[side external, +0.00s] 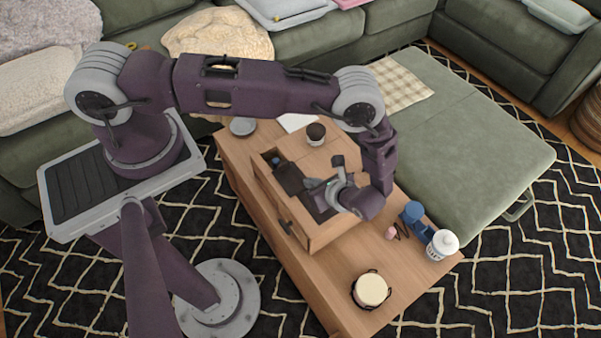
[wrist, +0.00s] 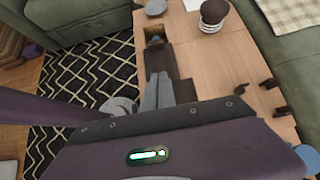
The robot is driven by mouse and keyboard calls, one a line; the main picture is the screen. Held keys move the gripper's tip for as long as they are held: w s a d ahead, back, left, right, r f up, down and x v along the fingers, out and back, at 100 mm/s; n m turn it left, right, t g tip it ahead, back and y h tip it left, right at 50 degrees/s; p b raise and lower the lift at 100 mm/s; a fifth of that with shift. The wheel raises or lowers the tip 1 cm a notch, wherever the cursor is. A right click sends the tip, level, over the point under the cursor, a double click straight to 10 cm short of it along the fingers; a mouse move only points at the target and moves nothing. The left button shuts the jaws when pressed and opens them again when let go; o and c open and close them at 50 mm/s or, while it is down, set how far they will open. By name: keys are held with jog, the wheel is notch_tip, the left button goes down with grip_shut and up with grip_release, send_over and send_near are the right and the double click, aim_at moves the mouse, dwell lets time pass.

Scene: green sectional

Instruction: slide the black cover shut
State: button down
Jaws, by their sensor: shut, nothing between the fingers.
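The black cover (side external: 289,179) sits in the top of a wooden box (side external: 322,236) on the wooden table. In the wrist view the cover (wrist: 161,59) lies just beyond my fingertips. An open compartment (side external: 269,157) shows at the cover's far end, with a small blue item (side external: 275,162) inside. My gripper (side external: 312,184) is shut and empty, low over the box top near the cover. In the wrist view my gripper (wrist: 158,78) points along the dark track toward the cover. I cannot tell whether the fingers touch it. The arm hides part of the box top.
A cup with a dark top (side external: 316,132) and a grey dish (side external: 243,126) stand behind the box. A white jar (side external: 442,244), a blue object (side external: 413,213), a small pink item (side external: 391,233) and a cream pot (side external: 371,289) are on the table's right and front.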

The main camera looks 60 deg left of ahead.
aim_at(285, 166)
jog(key=x, duration=0.9)
jog(key=a, duration=0.2)
jog(key=shift+a+r, duration=0.1)
jog(key=shift+a, duration=0.8)
jog(key=shift+a, duration=0.1)
jog(key=a, duration=1)
jog(key=shift+a, duration=0.15)
